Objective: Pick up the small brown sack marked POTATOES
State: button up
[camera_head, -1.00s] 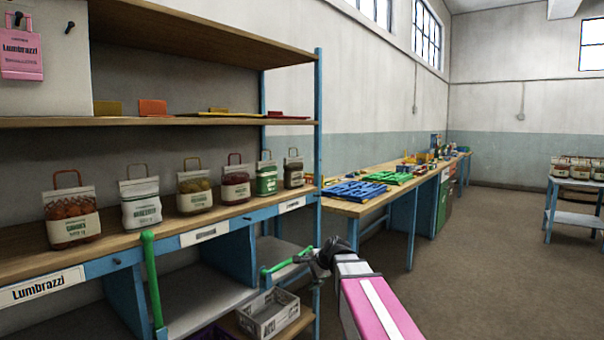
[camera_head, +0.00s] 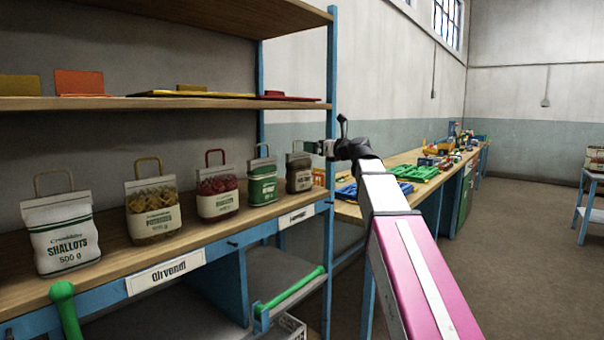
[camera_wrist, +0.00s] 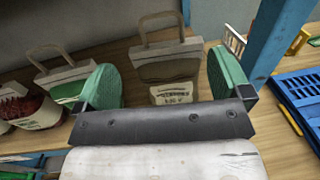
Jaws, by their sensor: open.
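A small brown sack (camera_head: 298,180) with a pale label and a handle stands upright at the right end of the row on the shelf. In the wrist view, the brown sack (camera_wrist: 166,67) stands ahead between my two green fingers (camera_wrist: 165,80), which are spread apart with nothing held. The lower part of the sack's label is partly hidden by the gripper body.
A green sack (camera_head: 263,185) stands close left of the brown one, then a red sack (camera_head: 217,192), a yellowish sack (camera_head: 153,210) and a white SHALLOTS sack (camera_head: 62,235). A blue post (camera_head: 330,110) rises just right. The upper shelf (camera_head: 150,103) is above. Blue trays lie on the bench to the right.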

jog(key=shift+f+x, duration=0.15)
jog(key=shift+x, duration=1.6)
jog(key=shift+f+x, duration=0.15)
jog(key=shift+x, duration=1.6)
jog(key=shift+f+x, duration=0.15)
jog(key=shift+x, duration=1.6)
jog(key=shift+c, duration=0.3)
jog(key=c, duration=1.5)
jog(key=shift+c, duration=0.6)
jog(key=shift+r, duration=0.2)
